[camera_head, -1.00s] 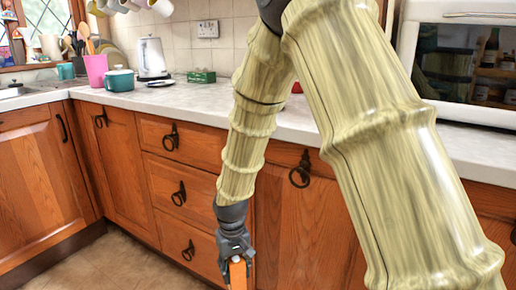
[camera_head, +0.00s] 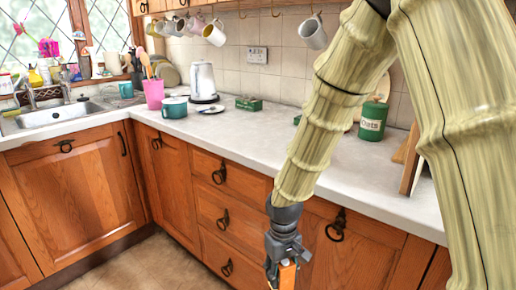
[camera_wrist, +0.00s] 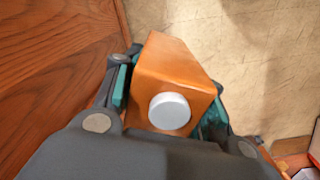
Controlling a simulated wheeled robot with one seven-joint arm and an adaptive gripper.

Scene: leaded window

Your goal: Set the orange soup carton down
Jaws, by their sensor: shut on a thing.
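The orange soup carton (camera_wrist: 172,72) is held between the two fingers of my gripper (camera_wrist: 165,95) in the wrist view. Its white round cap (camera_wrist: 169,111) faces the camera. In the head view my gripper (camera_head: 284,262) hangs low in front of the wooden drawers, below the counter top. Only a small orange part of the carton (camera_head: 287,276) shows there, at the bottom edge. The carton's far end and most of its sides are hidden or out of frame. In the wrist view, beige floor lies beyond it.
The pale counter (camera_head: 240,135) has a clear stretch in its middle. A kettle (camera_head: 203,82), a teal pot (camera_head: 174,107), a green box (camera_head: 249,103) and a green oats tin (camera_head: 373,120) stand on it. Cabinet fronts (camera_head: 80,195) stand close to my gripper.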

